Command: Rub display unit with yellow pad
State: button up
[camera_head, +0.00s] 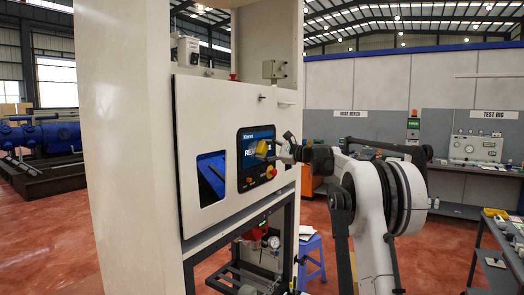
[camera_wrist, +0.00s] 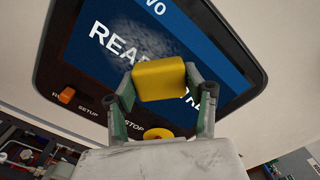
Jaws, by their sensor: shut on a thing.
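The display unit (camera_head: 246,162) is a dark panel with a blue screen, set in the white front of the dispenser. It fills much of the wrist view (camera_wrist: 105,40), tilted, with white lettering partly hidden by the pad. A pale hazy patch (camera_wrist: 122,42) shows on the screen. My gripper (camera_wrist: 162,92) is shut on the yellow pad (camera_wrist: 158,80), one finger on each side. The pad is in front of the screen in the head view (camera_head: 261,149); I cannot tell whether it touches the glass.
Below the screen are a red knob on yellow (camera_head: 271,172) and an orange switch (camera_wrist: 68,95). A rectangular opening (camera_head: 211,178) is left of the display. A blue stool (camera_head: 312,258) stands below right, and a bench with several items (camera_head: 506,240) is at the far right.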

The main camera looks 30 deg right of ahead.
jog(key=w+d+p, duration=0.1)
jog(key=w+d, duration=0.1)
jog(key=d, duration=0.1)
jog(key=shift+d+p, duration=0.15)
jog(key=shift+p, duration=0.2)
